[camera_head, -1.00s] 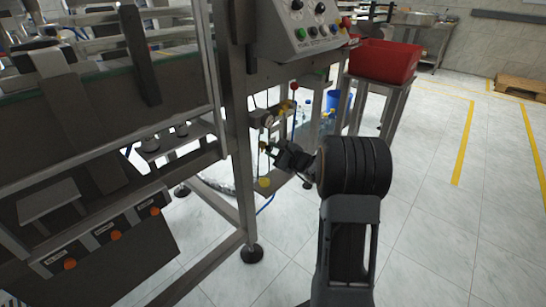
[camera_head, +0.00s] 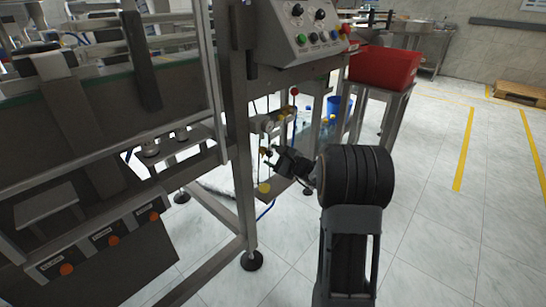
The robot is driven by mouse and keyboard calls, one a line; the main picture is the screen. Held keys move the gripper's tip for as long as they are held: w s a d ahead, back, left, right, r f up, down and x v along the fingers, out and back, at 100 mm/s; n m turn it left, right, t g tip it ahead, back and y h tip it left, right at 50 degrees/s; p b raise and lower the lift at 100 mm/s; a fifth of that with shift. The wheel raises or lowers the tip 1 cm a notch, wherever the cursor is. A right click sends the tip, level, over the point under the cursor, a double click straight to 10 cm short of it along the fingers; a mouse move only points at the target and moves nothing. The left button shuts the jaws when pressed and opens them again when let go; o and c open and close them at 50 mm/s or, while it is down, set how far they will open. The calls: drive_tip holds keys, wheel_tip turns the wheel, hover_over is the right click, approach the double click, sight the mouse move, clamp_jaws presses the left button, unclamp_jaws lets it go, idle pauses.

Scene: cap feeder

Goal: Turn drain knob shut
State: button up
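My gripper (camera_head: 271,157) reaches in from the right, at the right leg of the machine frame, below the control panel. Its fingers are small and dark here, and I cannot tell whether they are open or shut. A small pneumatic unit (camera_head: 266,123) with yellowish parts is fixed to the frame just above the gripper. I cannot tell for certain which part is the drain knob. A knob at the fingertips is too small to make out.
The control panel (camera_head: 300,45) overhangs the gripper. The steel frame leg (camera_head: 243,170) stands close on the left. A red bin (camera_head: 384,66) sits on a stand at the right, with a blue bucket (camera_head: 336,106) behind.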

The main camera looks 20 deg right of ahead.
drive_tip(key=p+v, duration=0.3)
drive_tip(key=v, duration=1.1)
drive_tip(key=shift+a+p, duration=0.1)
drive_tip(key=shift+p, duration=0.2)
drive_tip(key=s+a+r+n+g+y+p, duration=0.1)
drive_tip(key=s+a+r+n+g+p, duration=0.4)
drive_tip(key=a+r+p, duration=0.4)
drive_tip(key=s+a+r+n+g+p, duration=0.4)
drive_tip(key=a+r+n+g+p, duration=0.3)
drive_tip(key=a+r+p, duration=0.3)
drive_tip(key=s+r+n+h+p, duration=0.3)
drive_tip(key=r+n+h+p, duration=0.1)
drive_tip(key=r+p, duration=0.3)
drive_tip(key=s+r+n+h+p, duration=0.4)
drive_tip(key=r+n+p, duration=0.1)
drive_tip(key=r+p, duration=0.3)
drive_tip(key=shift+s+r+n, duration=0.25)
drive_tip(key=shift+r+n, duration=0.15)
drive_tip(key=shift+r, duration=0.5)
drive_tip(key=shift+d, duration=0.1)
